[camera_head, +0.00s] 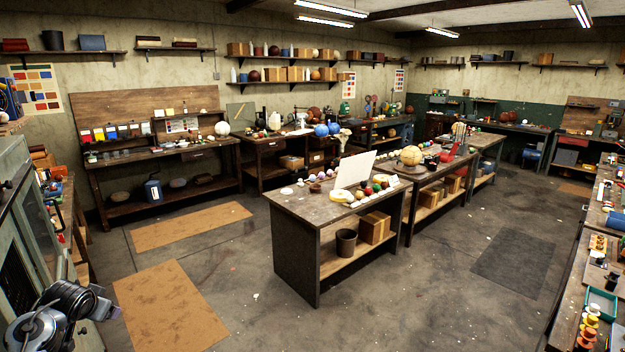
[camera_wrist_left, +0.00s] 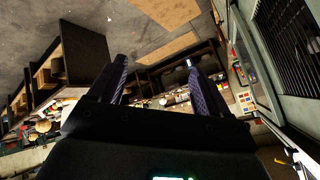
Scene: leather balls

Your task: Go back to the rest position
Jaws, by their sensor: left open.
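My left gripper (camera_wrist_left: 156,63) is open in the left wrist view, with two dark textured fingers spread apart and nothing between them. In the head view my left arm shows at the bottom left corner, beside the grey cabinet and away from the tables. My right gripper is in neither view. Several small coloured balls (camera_head: 376,187) lie on the dark central workbench (camera_head: 310,207), next to a white upright board (camera_head: 354,170). The workbench shows tilted at the left of the wrist view (camera_wrist_left: 85,52).
A grey-green cabinet (camera_head: 22,235) stands close to my left arm; its barred front (camera_wrist_left: 285,40) fills the wrist view's right side. Brown mats (camera_head: 170,305) lie on open floor between the cabinet and the central workbench. Cluttered benches (camera_head: 165,148) line the walls.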

